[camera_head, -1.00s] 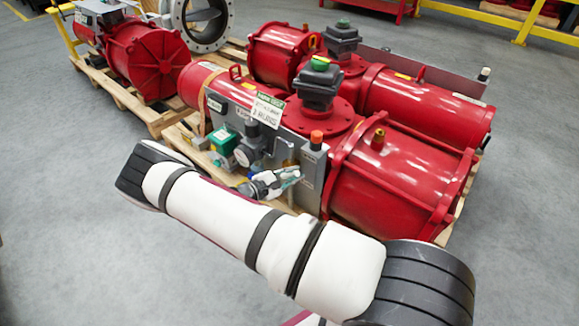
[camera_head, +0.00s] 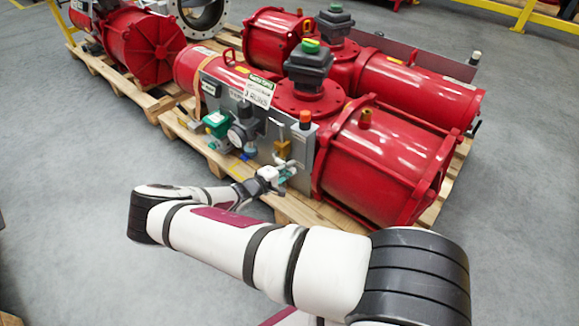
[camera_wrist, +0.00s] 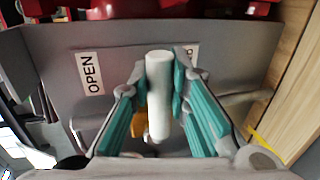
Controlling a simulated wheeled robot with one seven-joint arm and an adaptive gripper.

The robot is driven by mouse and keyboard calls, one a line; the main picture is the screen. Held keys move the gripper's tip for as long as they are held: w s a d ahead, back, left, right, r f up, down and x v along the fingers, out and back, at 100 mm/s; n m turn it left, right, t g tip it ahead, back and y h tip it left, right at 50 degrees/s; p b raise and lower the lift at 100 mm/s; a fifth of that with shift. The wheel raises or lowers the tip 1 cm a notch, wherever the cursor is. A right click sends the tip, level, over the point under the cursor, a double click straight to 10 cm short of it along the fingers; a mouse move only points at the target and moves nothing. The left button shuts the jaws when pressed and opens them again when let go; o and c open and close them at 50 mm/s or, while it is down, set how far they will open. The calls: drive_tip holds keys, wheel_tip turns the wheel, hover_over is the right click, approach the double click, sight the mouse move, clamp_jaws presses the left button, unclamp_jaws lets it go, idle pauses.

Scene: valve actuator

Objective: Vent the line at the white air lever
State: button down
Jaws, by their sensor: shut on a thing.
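The white air lever (camera_wrist: 159,95) is a pale rounded bar standing upright in the middle of the wrist view, in front of the grey panel (camera_wrist: 225,75). My gripper (camera_wrist: 161,76) has its teal-padded fingers on both sides of the lever and is shut on it. An "OPEN" label (camera_wrist: 90,73) is on the panel left of the lever. A second label (camera_wrist: 193,53) is mostly hidden behind the right finger. In the head view my gripper (camera_head: 284,172) is at the lower front of the panel (camera_head: 300,150); the lever cannot be made out clearly there.
Red actuator cylinders (camera_head: 385,155) stand behind and right of the panel on a wooden pallet (camera_head: 300,208). Grey floor (camera_head: 60,220) is clear at the left.

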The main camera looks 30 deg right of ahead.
drive_tip(key=shift+a+f, duration=0.1)
drive_tip(key=shift+f, duration=0.15)
idle(0.3)
drive_tip(key=c, duration=1.5)
unclamp_jaws()
drive_tip(key=shift+r, duration=0.1)
drive_tip(key=v, duration=1.2)
